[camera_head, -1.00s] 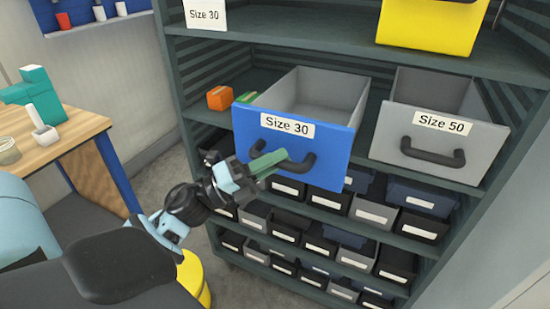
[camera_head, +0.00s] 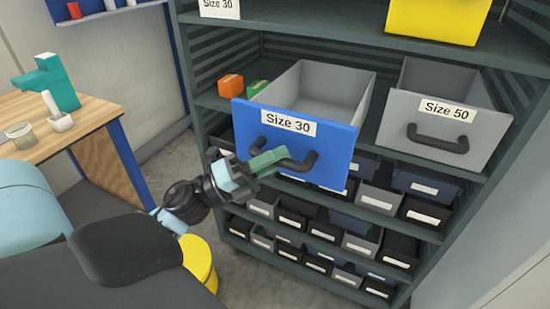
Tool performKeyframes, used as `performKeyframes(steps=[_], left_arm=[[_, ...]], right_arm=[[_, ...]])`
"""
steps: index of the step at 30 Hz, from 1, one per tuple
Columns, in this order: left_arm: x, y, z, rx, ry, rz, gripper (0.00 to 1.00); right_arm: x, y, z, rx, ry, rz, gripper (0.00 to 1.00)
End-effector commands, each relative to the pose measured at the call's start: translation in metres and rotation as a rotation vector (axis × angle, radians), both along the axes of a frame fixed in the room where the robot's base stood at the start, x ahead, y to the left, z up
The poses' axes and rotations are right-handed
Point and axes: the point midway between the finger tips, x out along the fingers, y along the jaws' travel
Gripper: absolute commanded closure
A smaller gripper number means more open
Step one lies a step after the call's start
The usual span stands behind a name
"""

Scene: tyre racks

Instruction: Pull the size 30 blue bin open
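The blue bin (camera_head: 315,155) labelled Size 30 sits on the middle shelf of the rack. It sticks out past the shelf's front edge and its grey inside looks empty. Its black handle (camera_head: 300,163) is on the blue front. My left gripper (camera_head: 272,158) is at the left part of this handle, with its green fingers against or around it. The fingers overlap in this view, so I cannot tell whether they are closed on the handle. My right gripper is not in view.
A grey Size 50 bin (camera_head: 480,135) stands to the right on the same shelf. Orange (camera_head: 231,86) and green boxes stand behind left. Several small bins fill the lower shelves. A wooden table (camera_head: 88,118) and a yellow cylinder (camera_head: 200,262) are at left.

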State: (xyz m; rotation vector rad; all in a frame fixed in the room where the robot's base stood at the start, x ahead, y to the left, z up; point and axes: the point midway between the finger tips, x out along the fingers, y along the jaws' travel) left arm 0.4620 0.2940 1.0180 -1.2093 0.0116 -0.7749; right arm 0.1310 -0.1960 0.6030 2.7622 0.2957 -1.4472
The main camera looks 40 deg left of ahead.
Motion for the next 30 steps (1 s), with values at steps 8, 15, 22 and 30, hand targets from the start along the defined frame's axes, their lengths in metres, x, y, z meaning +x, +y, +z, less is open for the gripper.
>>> performKeyframes(steps=[8,15,22,30], left_arm=[[0.000,0.000,0.000,0.000,0.000,0.000,0.59],[-0.005,0.004,-0.005,-0.001,0.003,0.001,0.59],[-0.031,0.023,-0.021,-0.001,0.006,0.003,0.59],[-0.055,0.040,-0.030,0.000,0.002,0.001,0.59]], right_arm=[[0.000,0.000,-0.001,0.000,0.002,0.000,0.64],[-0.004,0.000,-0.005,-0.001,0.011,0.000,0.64],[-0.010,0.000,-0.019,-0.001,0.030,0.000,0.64],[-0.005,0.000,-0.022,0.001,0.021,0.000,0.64]])
